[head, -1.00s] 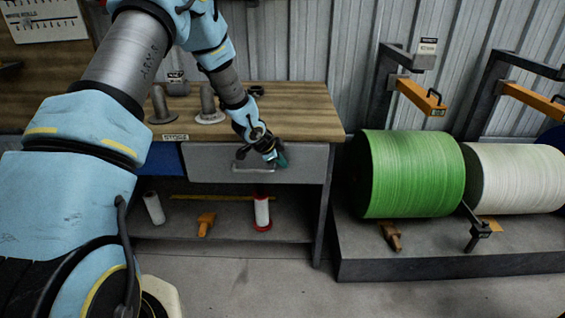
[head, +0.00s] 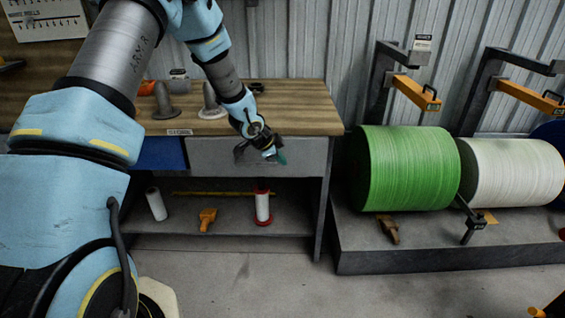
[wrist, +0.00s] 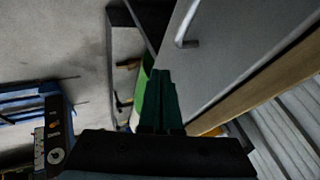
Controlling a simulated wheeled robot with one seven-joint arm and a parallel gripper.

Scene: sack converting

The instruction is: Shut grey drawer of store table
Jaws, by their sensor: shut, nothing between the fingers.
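The store table (head: 310,122) has a wooden top and a grey drawer (head: 308,155) under its right part. The drawer front looks about level with the blue drawer beside it; any small gap is hard to judge. My gripper (head: 280,157) is in front of the grey drawer, its green fingers together and empty. The drawer's handle is mostly hidden behind my gripper in the head view. In the wrist view, the grey drawer front (wrist: 225,55) and its handle (wrist: 187,40) are just right of my fingertips (wrist: 160,76). I cannot tell whether they touch the front.
A blue drawer (head: 160,154) is left of the grey one. The lower shelf (head: 235,222) holds a white roll, an orange tool and a red-ended spool. Green (head: 405,168) and white (head: 512,172) rolls stand on a platform at right. Floor in front is clear.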

